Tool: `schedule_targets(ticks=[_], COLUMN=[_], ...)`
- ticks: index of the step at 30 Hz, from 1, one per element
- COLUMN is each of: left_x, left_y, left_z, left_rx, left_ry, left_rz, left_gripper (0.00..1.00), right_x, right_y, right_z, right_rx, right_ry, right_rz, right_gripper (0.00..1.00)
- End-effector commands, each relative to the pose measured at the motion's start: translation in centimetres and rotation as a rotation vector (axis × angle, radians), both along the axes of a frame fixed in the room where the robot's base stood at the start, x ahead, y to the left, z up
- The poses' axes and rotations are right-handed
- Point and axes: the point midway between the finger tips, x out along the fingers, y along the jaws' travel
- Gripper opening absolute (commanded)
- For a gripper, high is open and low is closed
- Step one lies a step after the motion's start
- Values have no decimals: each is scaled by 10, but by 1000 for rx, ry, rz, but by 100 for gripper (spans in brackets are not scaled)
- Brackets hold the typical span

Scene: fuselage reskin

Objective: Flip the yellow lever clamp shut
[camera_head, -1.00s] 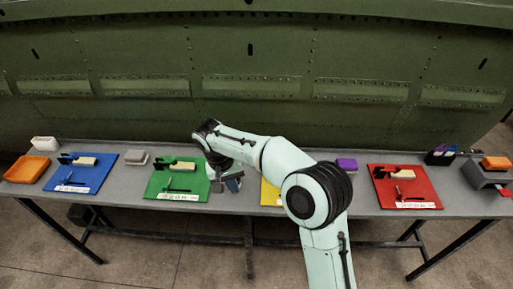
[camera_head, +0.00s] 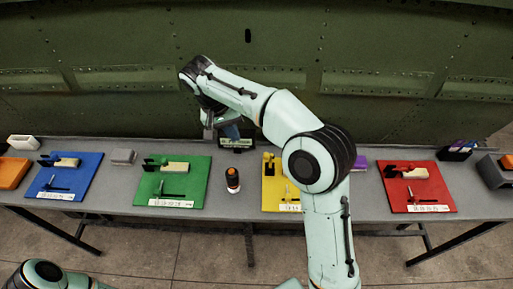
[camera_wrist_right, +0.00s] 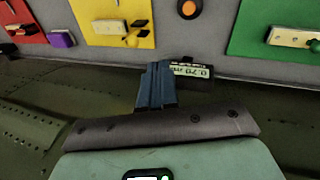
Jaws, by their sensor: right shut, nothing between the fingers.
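The yellow board (camera_head: 275,202) lies on the bench, partly hidden by my right arm. A clamp with a yellow part (camera_head: 269,161) stands at its back left; I cannot tell its lever's position. The board also shows in the right wrist view (camera_wrist_right: 92,38), with a cream block (camera_wrist_right: 107,27) and small dark parts on it. My right gripper (camera_head: 229,134) is above the back of the bench, left of the yellow board and apart from it. Its blue-grey fingers are together and empty in the wrist view (camera_wrist_right: 156,84). My left gripper is out of view.
A small dark display (camera_head: 236,143) stands by the right gripper. An orange-topped black bottle (camera_head: 232,180) stands between the green board (camera_head: 187,188) and the yellow one. The blue board (camera_head: 45,186) and red board (camera_head: 432,193) lie farther out. The green fuselage wall rises behind.

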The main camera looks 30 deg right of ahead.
Motion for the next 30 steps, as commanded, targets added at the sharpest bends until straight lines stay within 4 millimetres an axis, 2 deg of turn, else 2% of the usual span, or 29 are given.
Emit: schedule_targets(ticks=[8, 11, 23, 27, 30], left_x=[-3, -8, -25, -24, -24], left_y=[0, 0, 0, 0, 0], left_z=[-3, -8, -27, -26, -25], left_rx=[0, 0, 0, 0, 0], left_ry=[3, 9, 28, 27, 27], left_rz=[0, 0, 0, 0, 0], left_gripper=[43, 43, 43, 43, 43], right_x=[-1, -3, -10, -16, -18], right_y=[-2, -6, -28, -50, -58], right_z=[-8, -22, -102, -102, -104], right_rx=[-1, 0, 0, 0, 1], right_ry=[3, 4, 5, 0, 0], right_rz=[0, -1, 0, -3, -2], right_gripper=[0, 0, 0, 0, 0])
